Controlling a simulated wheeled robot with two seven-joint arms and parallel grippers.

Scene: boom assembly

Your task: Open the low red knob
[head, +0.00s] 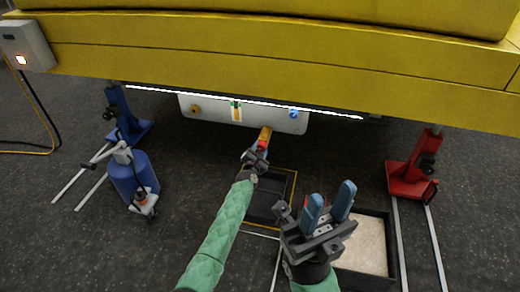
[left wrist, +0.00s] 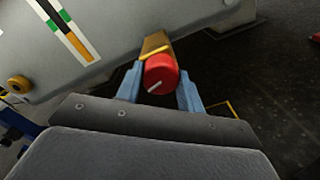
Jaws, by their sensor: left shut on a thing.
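The low red knob (left wrist: 160,75) is a round red knob with a pale line mark on its face. It sits at the end of a brass fitting (left wrist: 153,43) below the grey panel. In the head view the brass fitting shows (head: 265,134), and the knob is partly hidden by my gripper. My left gripper (left wrist: 160,88) has one blue finger on each side of the knob and is shut on it. In the head view my left gripper (head: 261,148) reaches up to the fitting. My right gripper (head: 328,202) is open and empty, with its blue fingers apart, above the trays.
The grey panel (head: 215,110) hangs under a yellow beam (head: 250,62). A black tray (head: 285,187) lies below my left gripper, and a tray with pale filling (head: 366,245) lies at right. A blue tank (head: 133,180) and a red stand (head: 410,178) flank the space.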

